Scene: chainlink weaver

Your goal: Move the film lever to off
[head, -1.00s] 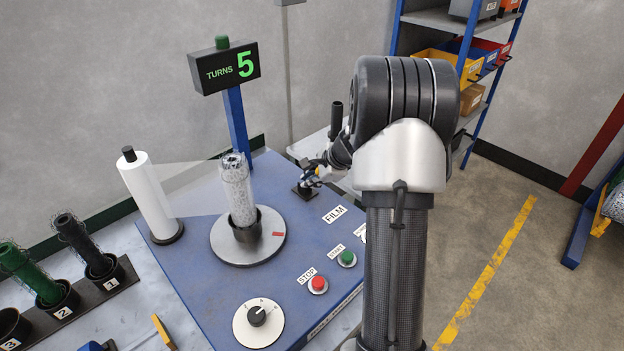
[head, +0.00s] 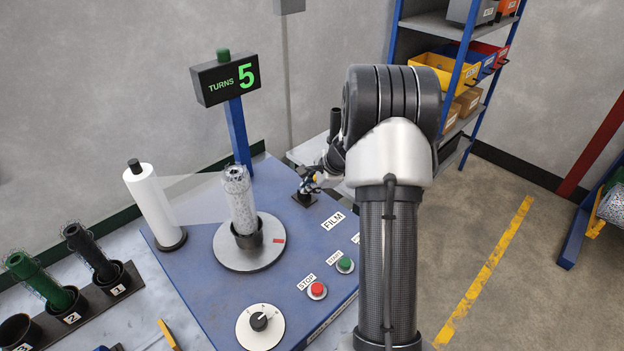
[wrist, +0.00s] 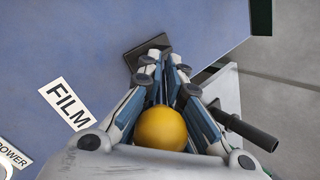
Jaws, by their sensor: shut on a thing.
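The film lever's dark base (head: 305,199) stands on the blue machine top beside the FILM label (head: 333,221). In the wrist view the base (wrist: 140,50) shows beyond my fingertips, and the lever's yellow knob (wrist: 163,128) sits between my fingers. My gripper (head: 311,183) is at the lever and is shut on it; it also shows in the wrist view (wrist: 165,62). Most of the lever's shaft is hidden by the fingers. No off mark is visible.
A wrapped roll (head: 240,205) stands on the turntable (head: 250,255), with film stretching to it from the white film roll (head: 153,205). The red STOP button (head: 317,289) and green button (head: 345,264) are at the front right. The display (head: 226,79) reads TURNS 5.

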